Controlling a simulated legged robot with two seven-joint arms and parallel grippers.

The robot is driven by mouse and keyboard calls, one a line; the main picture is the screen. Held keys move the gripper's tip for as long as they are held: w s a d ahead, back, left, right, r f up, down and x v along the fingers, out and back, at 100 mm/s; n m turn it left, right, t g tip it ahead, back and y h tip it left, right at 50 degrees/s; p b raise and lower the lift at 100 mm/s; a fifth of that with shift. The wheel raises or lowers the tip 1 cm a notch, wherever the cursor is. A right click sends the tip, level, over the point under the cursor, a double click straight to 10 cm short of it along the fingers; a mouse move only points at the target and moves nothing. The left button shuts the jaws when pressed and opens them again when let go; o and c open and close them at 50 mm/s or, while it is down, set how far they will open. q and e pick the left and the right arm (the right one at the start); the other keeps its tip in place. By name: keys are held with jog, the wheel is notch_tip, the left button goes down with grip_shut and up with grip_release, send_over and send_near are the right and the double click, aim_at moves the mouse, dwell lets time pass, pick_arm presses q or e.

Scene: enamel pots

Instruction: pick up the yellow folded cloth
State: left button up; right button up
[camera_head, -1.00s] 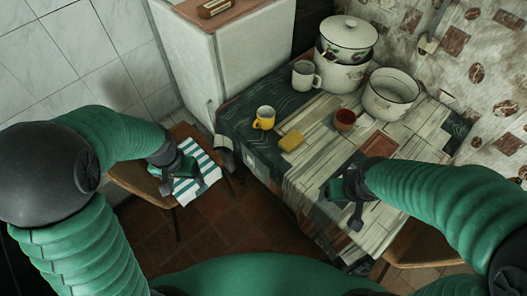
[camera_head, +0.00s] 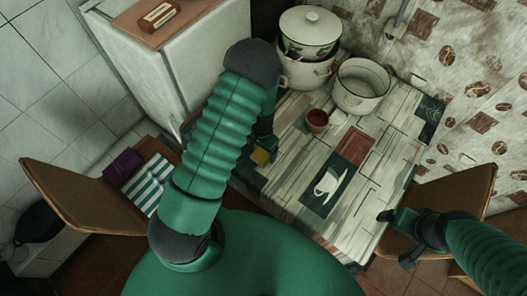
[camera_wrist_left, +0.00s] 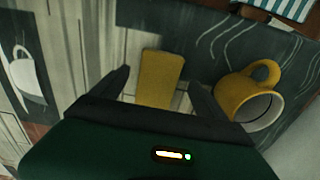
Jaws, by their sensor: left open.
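The yellow folded cloth (camera_head: 261,157) lies on the table, partly covered by my left gripper in the head view. In the left wrist view the cloth (camera_wrist_left: 161,78) shows as a flat yellow block between the two finger lines. My left gripper (camera_head: 263,145) is open and empty, pointing down at the cloth; it also shows in the left wrist view (camera_wrist_left: 158,84). I cannot tell how far above the cloth the fingers are. My right gripper (camera_head: 396,237) has its fingers apart, empty, near the table's right front edge.
A yellow mug (camera_wrist_left: 228,93) lies close beside the cloth in the wrist view; my arm hides it in the head view. A red-brown cup (camera_head: 317,119), a white pot (camera_head: 362,86) and stacked lidded pots (camera_head: 310,32) stand farther back. The table front (camera_head: 350,220) is clear.

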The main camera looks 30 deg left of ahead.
pick_arm(q)
jog(key=shift+d+f, duration=0.15)
jog(key=shift+f, duration=0.45)
jog(key=shift+w+d+f, duration=0.1)
jog(key=shift+f, duration=0.15)
jog(key=shift+w+f, duration=0.2)
jog(key=shift+w, duration=0.1)
jog(key=shift+c, duration=1.4)
jog(key=shift+s+a+r, duration=0.15)
jog(key=shift+s+a, duration=0.1)
jog(key=c, duration=1.2)
jog(key=shift+w+d, duration=0.1)
jog(key=shift+d, duration=0.05)
pick_arm(e)
jog(key=shift+w+d+f, duration=0.15)
jog(key=shift+w+d, duration=0.1)
jog(key=shift+d, duration=0.05)
